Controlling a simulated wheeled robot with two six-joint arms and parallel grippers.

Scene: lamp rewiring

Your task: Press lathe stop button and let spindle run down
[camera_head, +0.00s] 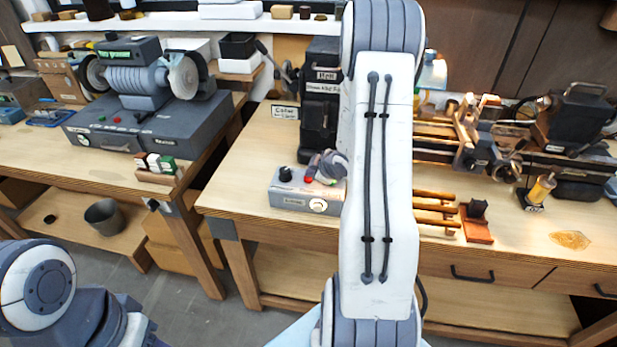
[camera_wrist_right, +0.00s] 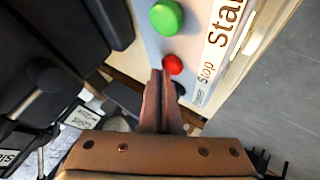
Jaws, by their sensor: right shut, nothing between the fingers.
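The grey control box (camera_head: 288,198) sits at the front left of the lathe bench. Its red stop button (camera_head: 308,180) is also in the right wrist view (camera_wrist_right: 173,64), beside the word "Stop". The green button (camera_wrist_right: 165,17) lies further along the box. My right gripper (camera_head: 316,172) is shut and empty, its fingertips (camera_wrist_right: 162,76) right at the red button's edge; I cannot tell whether they touch it. The lathe's dark headstock (camera_head: 320,110) stands behind the box. My arm hides the middle of the lathe, and spindle motion cannot be told. My left gripper is out of view.
A bench grinder (camera_head: 140,78) stands on the left bench. A black knob (camera_head: 285,174) is on the box's left end. The bench front right is mostly clear.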

